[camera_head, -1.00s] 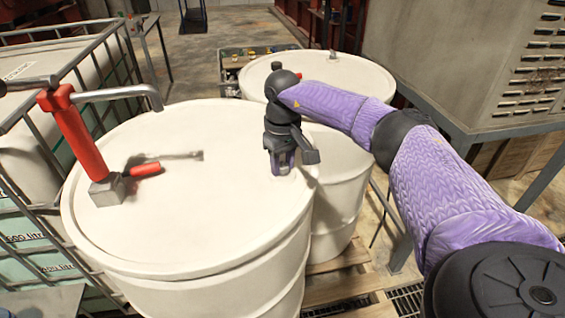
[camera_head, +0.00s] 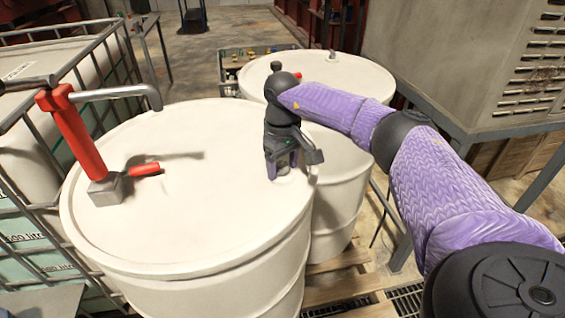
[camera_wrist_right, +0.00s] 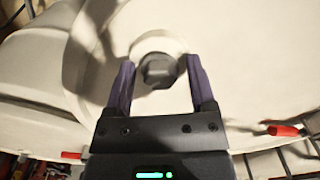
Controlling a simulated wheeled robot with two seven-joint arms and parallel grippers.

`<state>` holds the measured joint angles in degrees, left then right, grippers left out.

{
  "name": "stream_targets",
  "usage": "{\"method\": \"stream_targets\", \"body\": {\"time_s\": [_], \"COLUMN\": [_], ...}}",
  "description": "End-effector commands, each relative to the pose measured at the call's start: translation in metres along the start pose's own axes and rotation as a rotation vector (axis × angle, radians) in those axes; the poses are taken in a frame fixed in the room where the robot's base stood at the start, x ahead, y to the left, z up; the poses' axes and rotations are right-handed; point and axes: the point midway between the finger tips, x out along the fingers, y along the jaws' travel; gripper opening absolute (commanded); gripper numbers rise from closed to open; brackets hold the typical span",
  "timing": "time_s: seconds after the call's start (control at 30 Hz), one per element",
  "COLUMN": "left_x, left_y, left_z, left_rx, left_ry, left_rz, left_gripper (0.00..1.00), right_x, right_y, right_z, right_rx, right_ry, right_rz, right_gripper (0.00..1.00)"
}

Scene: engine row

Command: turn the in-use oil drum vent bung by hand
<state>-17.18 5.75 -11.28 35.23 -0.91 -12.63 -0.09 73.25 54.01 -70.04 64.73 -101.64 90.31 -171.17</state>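The in-use oil drum (camera_head: 190,225) is the large cream drum in front, with a red-handled pump (camera_head: 76,140) on its lid. My right gripper (camera_head: 284,174) points down at the lid's right edge and hides the vent bung in the head view. In the right wrist view the dark bung (camera_wrist_right: 158,70) sits in a round pale recess on the lid. The two purple fingers of my right gripper (camera_wrist_right: 161,75) stand open on either side of the bung, with a visible gap on each side. My left gripper is not in view.
A second cream drum (camera_head: 345,75) stands close behind, under my right forearm. A caged tank (camera_head: 25,150) is at the left and a vented grey cabinet (camera_head: 450,60) at the right. A wooden pallet (camera_head: 340,287) lies below. The middle of the front lid is clear.

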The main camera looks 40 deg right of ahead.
Motion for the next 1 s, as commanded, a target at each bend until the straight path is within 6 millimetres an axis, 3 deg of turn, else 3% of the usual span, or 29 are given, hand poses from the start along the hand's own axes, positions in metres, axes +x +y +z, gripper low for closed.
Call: {"method": "stream_targets", "body": {"time_s": [0.3, 0.6, 0.7, 1.0], "left_x": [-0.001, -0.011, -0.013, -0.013], "left_y": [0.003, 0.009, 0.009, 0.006], "left_z": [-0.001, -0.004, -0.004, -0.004], "left_rx": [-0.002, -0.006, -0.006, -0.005], "left_ry": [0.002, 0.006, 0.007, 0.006], "left_rz": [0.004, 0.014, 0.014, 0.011], "left_gripper": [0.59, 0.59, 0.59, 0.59], "right_x": [-0.008, -0.080, -0.094, -0.100], "right_y": [0.000, 0.000, 0.000, 0.000], "right_z": [-0.002, -0.002, -0.001, -0.001], "right_rx": [0.001, 0.001, 0.000, 0.000], "right_ry": [0.008, 0.009, 0.006, 0.004], "right_rz": [0.000, 0.000, 0.001, 0.000], "right_gripper": [0.74, 0.74, 0.74, 0.74]}}
